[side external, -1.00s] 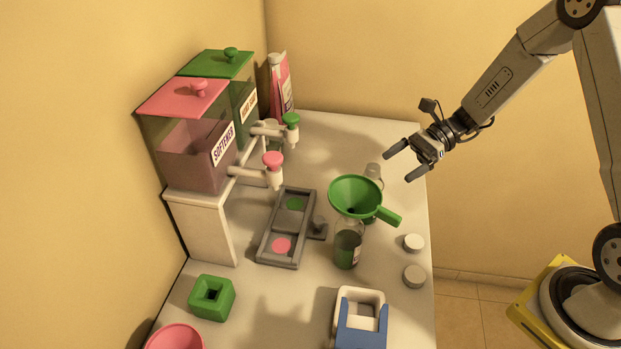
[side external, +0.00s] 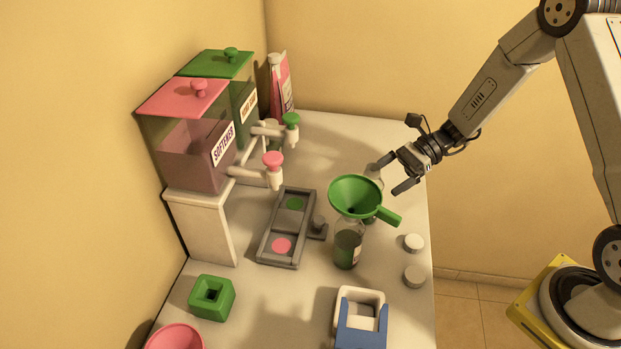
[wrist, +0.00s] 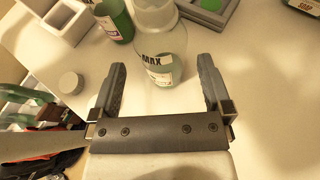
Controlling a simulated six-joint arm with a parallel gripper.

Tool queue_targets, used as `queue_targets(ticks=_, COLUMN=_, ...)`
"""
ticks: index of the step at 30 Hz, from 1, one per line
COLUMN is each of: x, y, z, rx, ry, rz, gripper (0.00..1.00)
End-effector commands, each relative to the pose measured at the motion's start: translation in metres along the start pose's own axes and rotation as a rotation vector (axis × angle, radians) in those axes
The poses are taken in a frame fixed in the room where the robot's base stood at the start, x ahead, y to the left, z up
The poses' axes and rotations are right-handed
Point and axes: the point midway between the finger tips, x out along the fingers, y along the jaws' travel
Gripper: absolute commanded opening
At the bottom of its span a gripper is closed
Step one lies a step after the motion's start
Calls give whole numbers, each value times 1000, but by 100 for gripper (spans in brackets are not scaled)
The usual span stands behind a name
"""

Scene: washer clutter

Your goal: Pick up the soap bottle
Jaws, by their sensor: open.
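A clear bottle with a MAX label (wrist: 160,62) and a little greenish liquid stands on the table, between and ahead of my fingertips in the wrist view. In the side view it is mostly hidden by the green funnel (side external: 354,194) and my finger. A second bottle (side external: 347,249), with green liquid, stands nearer the side camera, below the funnel; it also shows in the wrist view (wrist: 115,22). I cannot tell from the labels which is the soap bottle. My gripper (side external: 385,179) is open and empty, near the clear bottle; contact is not visible.
Two round white caps (side external: 413,243) (side external: 414,277) lie near the table's right edge. A grey tray (side external: 263,248) lies left of the bottles. Softener (side external: 192,150) and green (side external: 243,92) dispensers stand at the back left. A blue-and-white holder (side external: 361,335) is in front.

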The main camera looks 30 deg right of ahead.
Motion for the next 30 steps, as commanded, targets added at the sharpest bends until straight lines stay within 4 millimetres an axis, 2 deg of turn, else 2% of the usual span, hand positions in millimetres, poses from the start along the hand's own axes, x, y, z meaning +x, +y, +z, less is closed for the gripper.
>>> queue_targets(ticks=13, x=45, y=-2, z=1, rx=1, ry=0, rz=2, gripper=100)
queue_targets(ticks=30, x=49, y=-2, z=1, rx=0, ry=0, rz=1, gripper=100)
